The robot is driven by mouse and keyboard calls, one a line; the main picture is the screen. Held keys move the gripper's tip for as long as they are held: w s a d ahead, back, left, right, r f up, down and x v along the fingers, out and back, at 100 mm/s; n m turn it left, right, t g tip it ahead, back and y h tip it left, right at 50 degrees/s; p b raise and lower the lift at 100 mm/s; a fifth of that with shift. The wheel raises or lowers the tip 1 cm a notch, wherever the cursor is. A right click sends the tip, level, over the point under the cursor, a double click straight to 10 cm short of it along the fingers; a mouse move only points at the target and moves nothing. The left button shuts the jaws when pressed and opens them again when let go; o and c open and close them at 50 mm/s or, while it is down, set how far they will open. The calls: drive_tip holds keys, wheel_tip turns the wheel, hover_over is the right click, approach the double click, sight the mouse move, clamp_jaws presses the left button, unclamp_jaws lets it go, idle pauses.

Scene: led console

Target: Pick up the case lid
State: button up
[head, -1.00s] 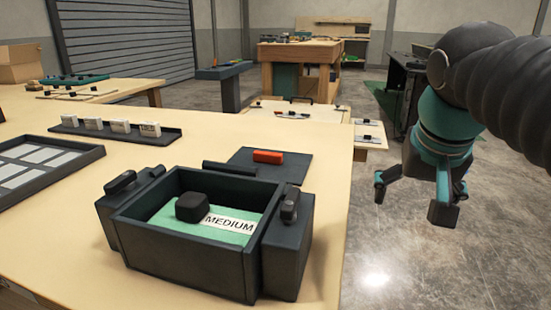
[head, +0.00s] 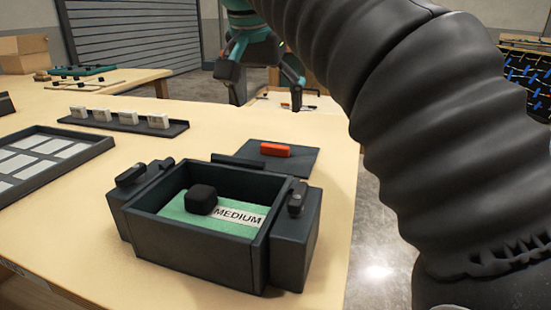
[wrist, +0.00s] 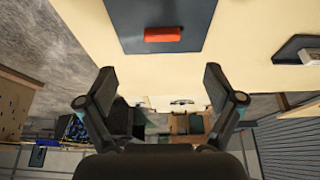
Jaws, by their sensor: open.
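The case lid (head: 297,161) is a flat dark grey panel with an orange-red handle block (head: 275,150). It lies on the table behind the open dark case (head: 200,252). The lid shows in the wrist view (wrist: 190,20) at the top, with the orange handle (wrist: 162,34) on it. My gripper (head: 268,98) is above the far part of the table, behind the lid in the head view, empty and apart from it. In the wrist view its two fingers (wrist: 160,88) are spread wide, with the lid beyond their tips.
The case holds a dark block (head: 201,199) and a MEDIUM label (head: 238,216). A tray of white pieces (head: 178,130) and a compartment tray (head: 85,158) stand to the left. The table around the lid is clear.

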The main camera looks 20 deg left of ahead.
drive_tip(key=b, duration=0.1)
hover_over(274, 146)
drive_tip(key=s, duration=0.3)
drive_tip(key=f, duration=0.5)
drive_tip(key=shift+w+d+f, duration=0.2)
drive_tip(key=shift+d+f, duration=0.1)
drive_tip(key=shift+d, duration=0.05)
drive_tip(key=shift+w+a+b+x, duration=0.15)
drive_tip(key=shift+b+x, duration=0.3)
drive_tip(key=shift+x, duration=0.9)
drive_tip(key=shift+w+a+b+x, duration=0.1)
drive_tip(key=shift+b+x, duration=0.35)
drive_tip(key=shift+x, duration=0.85)
drive_tip(key=shift+r, duration=0.15)
drive_tip(key=c, duration=1.3)
